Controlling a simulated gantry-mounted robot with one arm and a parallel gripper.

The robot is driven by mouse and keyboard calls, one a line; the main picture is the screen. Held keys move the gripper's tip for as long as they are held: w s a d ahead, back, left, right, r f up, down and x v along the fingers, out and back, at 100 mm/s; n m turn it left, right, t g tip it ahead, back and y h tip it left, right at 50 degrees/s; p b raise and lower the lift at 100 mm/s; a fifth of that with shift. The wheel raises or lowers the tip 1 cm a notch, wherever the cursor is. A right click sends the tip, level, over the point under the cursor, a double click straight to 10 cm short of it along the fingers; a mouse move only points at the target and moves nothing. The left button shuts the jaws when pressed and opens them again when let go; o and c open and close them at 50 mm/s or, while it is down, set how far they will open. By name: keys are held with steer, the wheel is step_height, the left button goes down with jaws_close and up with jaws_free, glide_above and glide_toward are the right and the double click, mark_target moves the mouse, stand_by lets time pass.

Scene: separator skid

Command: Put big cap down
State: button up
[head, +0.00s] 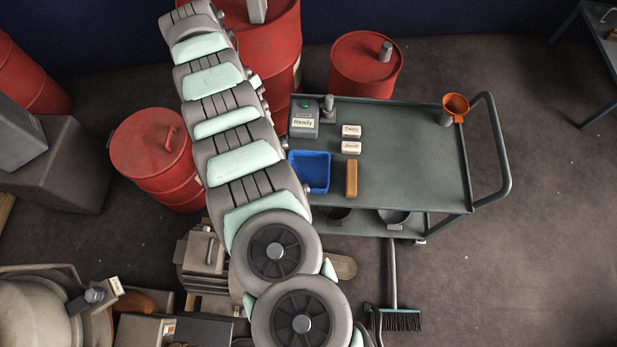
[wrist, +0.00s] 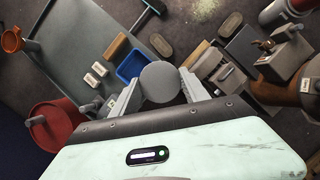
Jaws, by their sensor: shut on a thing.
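In the wrist view, my gripper (wrist: 160,92) is shut on a round grey cap, which I take to be the big cap (wrist: 160,80). Its flat, disc-like top faces the camera, between the two pale fingers. The cap appears beside the blue bin (wrist: 131,66) in this view and hides part of what is beneath it. Its height above the surfaces below cannot be told. In the head view my arm covers the middle, and neither the gripper nor the cap shows.
A green-grey cart (head: 415,160) carries the blue bin (head: 322,170), a "Ready" box (head: 303,120), two white blocks, a brown block (head: 351,178) and an orange funnel (head: 456,104). Red drums (head: 152,150) stand around. A broom (head: 398,318) lies by the cart. The cart top's right half is mostly clear.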

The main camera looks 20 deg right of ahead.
steer(key=shift+n+h, duration=0.3)
steer(key=shift+n, duration=0.3)
steer(key=f+b, duration=0.1)
steer(key=d+f+b, duration=0.2)
steer(key=f, duration=0.1)
steer(key=shift+w+b, duration=0.2)
steer(key=shift+b, duration=0.1)
steer(key=d+f+n+t+h+b, duration=0.2)
steer(key=d+f+n+b, duration=0.5)
steer(key=f+b, duration=0.9)
steer(key=m+b, duration=0.1)
steer(key=b, duration=0.2)
glide_above(302, 176)
steer(key=a, duration=0.1)
steer(key=f, duration=1.3)
steer(key=shift+w+a+f, duration=0.2)
steer(key=shift+w+f, duration=0.25)
steer(key=shift+f, duration=0.35)
steer(key=shift+f+b, duration=1.2)
steer(key=shift+f, duration=0.65)
steer(key=shift+f+b, duration=0.35)
steer(key=shift+b, duration=0.05)
steer(key=o, duration=1.3)
